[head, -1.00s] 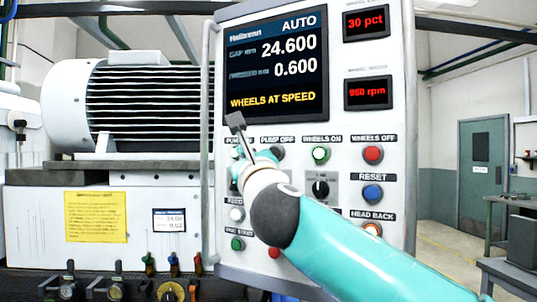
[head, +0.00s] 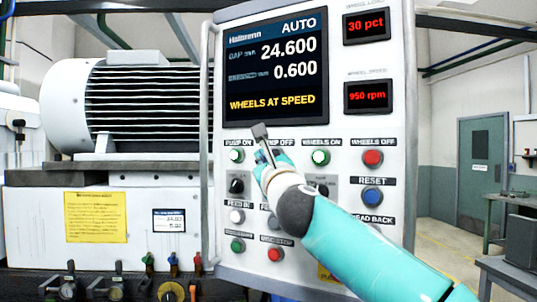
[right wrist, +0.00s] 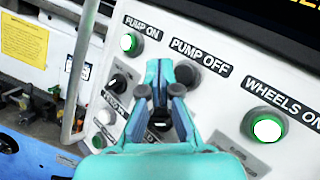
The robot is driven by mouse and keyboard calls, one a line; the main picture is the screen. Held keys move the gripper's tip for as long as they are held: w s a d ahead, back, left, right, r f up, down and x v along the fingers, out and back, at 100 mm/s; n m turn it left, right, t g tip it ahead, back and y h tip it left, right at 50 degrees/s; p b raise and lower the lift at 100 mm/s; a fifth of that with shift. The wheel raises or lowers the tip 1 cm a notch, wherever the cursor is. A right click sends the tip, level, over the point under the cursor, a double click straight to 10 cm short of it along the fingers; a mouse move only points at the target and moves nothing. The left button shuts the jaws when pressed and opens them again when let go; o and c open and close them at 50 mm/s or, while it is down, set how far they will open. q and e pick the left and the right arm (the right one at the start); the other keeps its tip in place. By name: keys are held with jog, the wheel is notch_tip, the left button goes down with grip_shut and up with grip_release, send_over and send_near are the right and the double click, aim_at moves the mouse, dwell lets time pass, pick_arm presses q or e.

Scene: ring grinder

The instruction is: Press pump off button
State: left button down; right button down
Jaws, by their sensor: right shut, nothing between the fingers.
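The control panel (head: 335,135) fills the middle of the head view. The PUMP OFF label (right wrist: 200,62) is clear in the right wrist view and partly covered in the head view. My left gripper is not in view.
The lit green PUMP ON button (head: 236,156) is left of my gripper, and the lit green WHEELS ON button (head: 320,157) is to its right. The red WHEELS OFF button (head: 373,157) is further right. A vertical handrail (head: 206,140) runs along the panel's left edge.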

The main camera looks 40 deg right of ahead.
jog(key=shift+w+d, duration=0.35)
jog(key=shift+d, duration=0.35)
jog(key=shift+d, duration=0.15)
dwell(0.9)
jog(key=shift+d+p, duration=0.25)
jog(key=shift+p, duration=0.05)
jog(key=shift+w+d+r, duration=0.1)
jog(key=shift+w+d, duration=0.15)
jog(key=shift+d, duration=0.25)
dwell(0.8)
dwell(0.3)
jog(key=shift+s+a, duration=0.4)
jog(key=shift+a, duration=0.45)
